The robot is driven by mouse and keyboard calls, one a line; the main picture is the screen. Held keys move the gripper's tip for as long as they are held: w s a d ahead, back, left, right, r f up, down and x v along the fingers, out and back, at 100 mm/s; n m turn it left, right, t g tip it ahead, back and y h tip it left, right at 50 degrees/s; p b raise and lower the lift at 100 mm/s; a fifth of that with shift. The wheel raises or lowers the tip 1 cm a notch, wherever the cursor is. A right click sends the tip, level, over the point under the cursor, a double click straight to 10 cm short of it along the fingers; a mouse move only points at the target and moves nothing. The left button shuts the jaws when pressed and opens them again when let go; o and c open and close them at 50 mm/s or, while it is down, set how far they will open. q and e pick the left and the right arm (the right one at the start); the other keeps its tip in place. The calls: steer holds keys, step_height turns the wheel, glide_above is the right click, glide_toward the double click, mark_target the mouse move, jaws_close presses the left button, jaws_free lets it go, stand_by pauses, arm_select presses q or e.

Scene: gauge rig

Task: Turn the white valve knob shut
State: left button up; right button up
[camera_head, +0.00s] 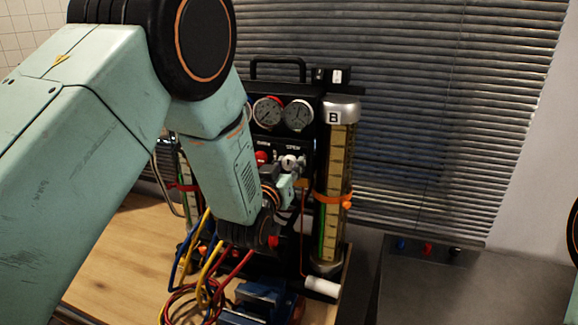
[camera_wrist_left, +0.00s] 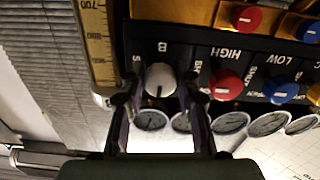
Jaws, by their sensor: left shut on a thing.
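The white valve knob (camera_wrist_left: 160,79) sits on the black panel under a "B" label, its dark pointer line toward the bottom of the left wrist view. It also shows in the head view (camera_head: 289,162), on the front of the rig. My left gripper (camera_wrist_left: 160,92) is shut on the knob, with one finger on each side of it. In the head view the left gripper (camera_head: 286,176) is partly hidden by its own wrist. My right gripper is not in view.
Beside the knob are a red knob (camera_wrist_left: 226,84) and a blue knob (camera_wrist_left: 281,89). Round gauges (camera_head: 298,115) are above it, and the tall cylinder B (camera_head: 337,190) stands to the right. Coloured hoses (camera_head: 207,270) hang below my left wrist. The grey counter (camera_head: 430,290) has clear room.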

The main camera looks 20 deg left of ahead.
arm_select(q)
steer(key=shift+d, duration=0.15)
steer(key=shift+c, duration=0.8)
steer(key=shift+a, duration=0.25)
jaws_close()
steer(key=shift+d+m, duration=0.15)
steer(key=shift+m, duration=0.25)
steer(key=shift+m+b, duration=0.8)
steer(key=shift+m, duration=0.2)
steer(key=m+b, duration=0.2)
steer(key=m, duration=0.3)
steer(key=shift+b, duration=0.3)
steer(key=m+b, duration=0.2)
steer(key=m, duration=0.3)
steer(key=shift+m, duration=0.4)
steer(key=shift+s+m+b, duration=0.1)
steer(key=shift+m+b, duration=0.75)
steer(key=shift+m, duration=1.05)
steer(key=shift+f, duration=0.1)
